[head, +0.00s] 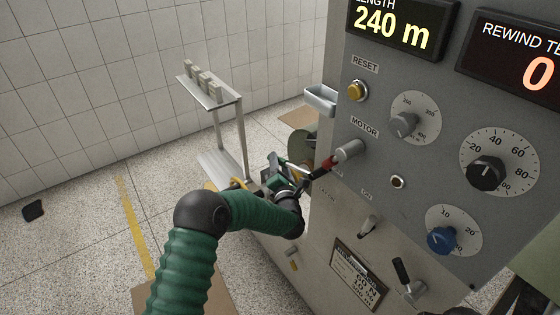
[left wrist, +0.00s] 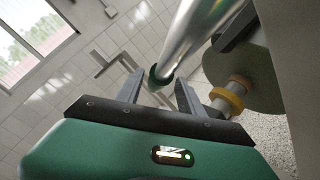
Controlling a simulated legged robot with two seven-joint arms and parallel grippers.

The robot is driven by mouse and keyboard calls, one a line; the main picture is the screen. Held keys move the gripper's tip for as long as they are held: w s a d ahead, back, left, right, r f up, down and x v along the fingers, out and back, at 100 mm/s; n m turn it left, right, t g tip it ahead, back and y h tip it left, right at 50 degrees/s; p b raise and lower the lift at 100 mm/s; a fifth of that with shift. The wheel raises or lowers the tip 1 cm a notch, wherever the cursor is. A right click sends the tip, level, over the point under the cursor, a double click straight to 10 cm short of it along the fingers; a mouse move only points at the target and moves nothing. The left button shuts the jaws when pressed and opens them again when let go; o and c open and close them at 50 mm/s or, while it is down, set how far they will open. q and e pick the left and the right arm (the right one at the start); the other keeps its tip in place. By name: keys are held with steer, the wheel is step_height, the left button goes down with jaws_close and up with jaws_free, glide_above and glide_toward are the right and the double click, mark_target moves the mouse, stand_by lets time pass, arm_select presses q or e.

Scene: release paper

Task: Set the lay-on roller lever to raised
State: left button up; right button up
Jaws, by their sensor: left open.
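My left gripper (head: 289,168) is open beside the left edge of the grey machine panel. In the left wrist view, a silver rod (left wrist: 190,40) with a dark green end reaches down between the spread fingers of my left gripper (left wrist: 160,92); contact cannot be told. A black-handled lever (head: 402,272) sits low on the panel. I cannot read which one is marked as the lay-on roller lever. My right gripper is not in view.
The panel carries a yellow reset button (head: 357,91), a black dial (head: 486,172), a blue knob (head: 441,240) and a small toggle (head: 367,226). A metal stand (head: 232,97) with small blocks is behind. A yellow-ringed shaft (left wrist: 232,94) lies right of my fingers.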

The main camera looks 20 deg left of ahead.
arm_select(q)
steer(key=shift+w+a+f, duration=0.1)
steer(key=shift+w+a, duration=0.6)
steer(key=shift+a, duration=0.35)
steer(key=shift+d, duration=0.5)
steer(key=shift+c, duration=0.2)
steer(key=shift+d+r, duration=0.2)
steer(key=shift+d, duration=0.15)
steer(key=c, duration=0.5)
steer(key=shift+s+a, duration=0.1)
steer(key=shift+a, duration=0.15)
jaws_close()
steer(key=shift+a+f, duration=0.1)
steer(key=shift+a, duration=0.05)
steer(key=shift+f, duration=0.1)
